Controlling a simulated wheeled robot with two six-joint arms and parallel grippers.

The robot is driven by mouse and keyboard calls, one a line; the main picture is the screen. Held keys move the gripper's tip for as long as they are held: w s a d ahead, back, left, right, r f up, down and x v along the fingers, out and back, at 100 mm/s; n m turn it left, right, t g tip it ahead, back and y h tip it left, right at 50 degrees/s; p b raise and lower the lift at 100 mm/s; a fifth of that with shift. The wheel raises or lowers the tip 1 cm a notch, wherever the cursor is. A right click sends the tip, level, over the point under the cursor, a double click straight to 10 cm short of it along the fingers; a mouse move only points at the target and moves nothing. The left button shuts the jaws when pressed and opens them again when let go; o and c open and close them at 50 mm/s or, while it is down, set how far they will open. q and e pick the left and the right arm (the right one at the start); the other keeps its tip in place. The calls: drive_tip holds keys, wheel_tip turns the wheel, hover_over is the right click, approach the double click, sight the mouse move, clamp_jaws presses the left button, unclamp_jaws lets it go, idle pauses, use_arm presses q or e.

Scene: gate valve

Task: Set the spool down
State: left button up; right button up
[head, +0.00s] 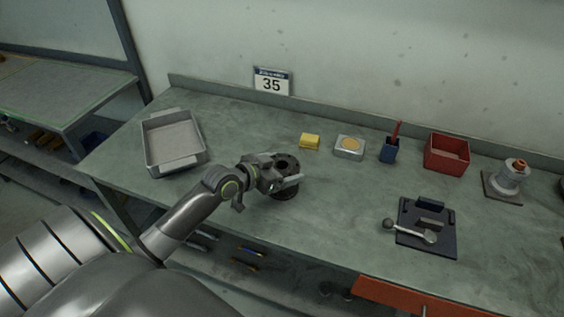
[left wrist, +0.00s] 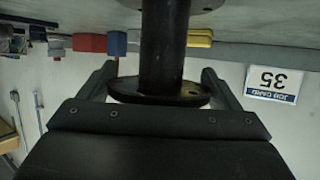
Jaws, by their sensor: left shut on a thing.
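The spool (head: 287,161) is a dark flanged pipe piece, upright on the bench top or just above it; I cannot tell if it touches. My left gripper (head: 284,178) is shut on it, with a finger on each side below the upper flange. In the upside-down left wrist view the spool's dark neck (left wrist: 163,45) runs between the fingers of my left gripper (left wrist: 162,84), and its other flange lies near the bench surface. My right gripper is not in view.
On the bench (head: 330,215) stand a grey tray (head: 150,158), yellow block (head: 309,141), tin (head: 349,147), blue cup (head: 388,152), red bin (head: 446,153), valve-like part (head: 509,178) and dark fixture with a lever (head: 428,240). Bench around the spool is clear.

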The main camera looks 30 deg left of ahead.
use_arm(q)
drive_tip(key=shift+r, duration=0.2)
drive_tip(key=shift+f, duration=0.15)
drive_tip(key=o, duration=1.7)
drive_tip(key=shift+f, duration=0.1)
drive_tip(key=shift+o, duration=0.2)
drive_tip(key=shift+s, duration=0.2)
drive_tip(key=v, duration=1.1)
drive_tip(key=shift+s+r+p, duration=0.25)
drive_tip(key=shift+r+p, duration=0.1)
drive_tip(key=shift+r, duration=0.05)
drive_tip(key=shift+a, duration=0.1)
